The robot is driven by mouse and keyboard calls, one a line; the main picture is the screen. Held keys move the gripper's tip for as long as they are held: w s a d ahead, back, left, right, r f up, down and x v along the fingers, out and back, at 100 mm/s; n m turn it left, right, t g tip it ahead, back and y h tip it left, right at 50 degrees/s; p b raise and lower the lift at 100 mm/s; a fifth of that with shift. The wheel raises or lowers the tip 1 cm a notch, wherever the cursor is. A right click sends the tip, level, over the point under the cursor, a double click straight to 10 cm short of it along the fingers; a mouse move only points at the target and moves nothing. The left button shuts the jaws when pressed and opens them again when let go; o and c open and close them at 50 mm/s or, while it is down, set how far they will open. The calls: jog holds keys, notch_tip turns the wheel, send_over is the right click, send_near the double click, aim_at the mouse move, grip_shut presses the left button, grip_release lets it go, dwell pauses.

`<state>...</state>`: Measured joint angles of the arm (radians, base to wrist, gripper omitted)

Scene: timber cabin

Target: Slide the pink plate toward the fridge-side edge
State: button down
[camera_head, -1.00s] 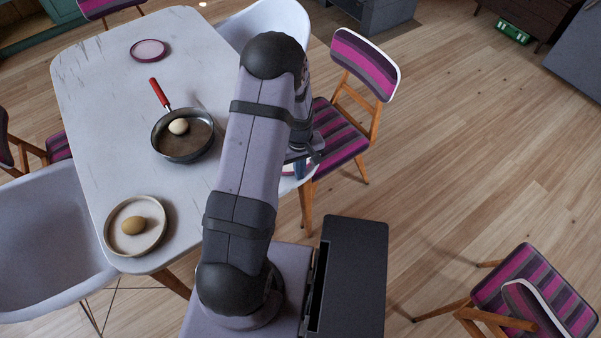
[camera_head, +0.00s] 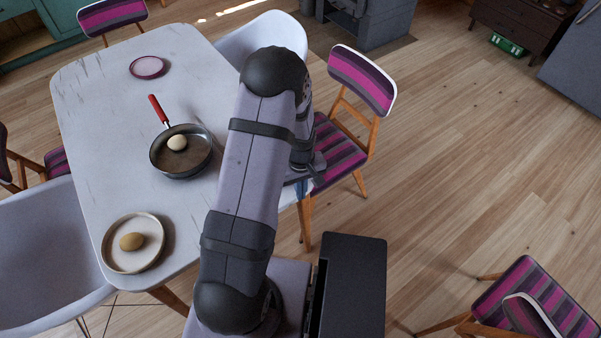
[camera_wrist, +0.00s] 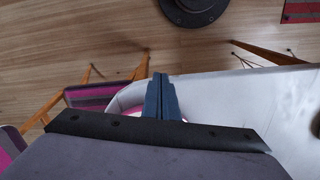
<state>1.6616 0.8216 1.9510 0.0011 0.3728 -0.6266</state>
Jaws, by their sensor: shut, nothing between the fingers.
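A small pink plate (camera_head: 147,67) lies flat at the far end of the white marble table (camera_head: 100,115). My gripper (camera_head: 304,200) is shut and empty at the table's right side, mostly hidden by my arm in the head view. In the wrist view its blue fingers (camera_wrist: 160,80) are together over the table's rounded corner. A pale round thing with a pinkish rim (camera_wrist: 137,114) shows beside and partly behind the fingers; I cannot tell how much of it is covered or whether they touch it.
A frying pan (camera_head: 188,163) with an egg and a beige plate (camera_head: 108,252) with another egg stand on the table. A striped chair (camera_head: 343,150) is close beside my gripper. A blue-grey cabinet or fridge (camera_head: 580,55) stands at the far right. Wooden floor lies open between.

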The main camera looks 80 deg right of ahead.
notch_tip(320, 180, up, 9)
jog(key=b, duration=0.1)
jog(key=shift+b, duration=0.4)
jog(key=shift+d, duration=0.1)
jog(key=w+a+f+m+y, duration=0.1)
jog(key=w+a+m+y, duration=0.1)
jog(key=a+m, duration=0.65)
jog(key=w+a+r+n, duration=0.3)
jog(key=w+a+n, duration=0.3)
jog(key=a, duration=0.4)
jog(key=w+a+r+n+h, duration=0.1)
jog(key=w+a+r+n, duration=0.1)
jog(key=w+a+n, duration=0.5)
jog(key=w+a+r+n+h, duration=0.1)
jog(key=w+a+r+n, duration=0.2)
jog(key=w+a+n, duration=0.4)
jog(key=w+a, duration=0.3)
jog(key=a, duration=0.2)
jog(key=shift+w+a+r, duration=0.25)
jog(key=shift+a+r, duration=0.05)
jog(key=shift+a, duration=0.1)
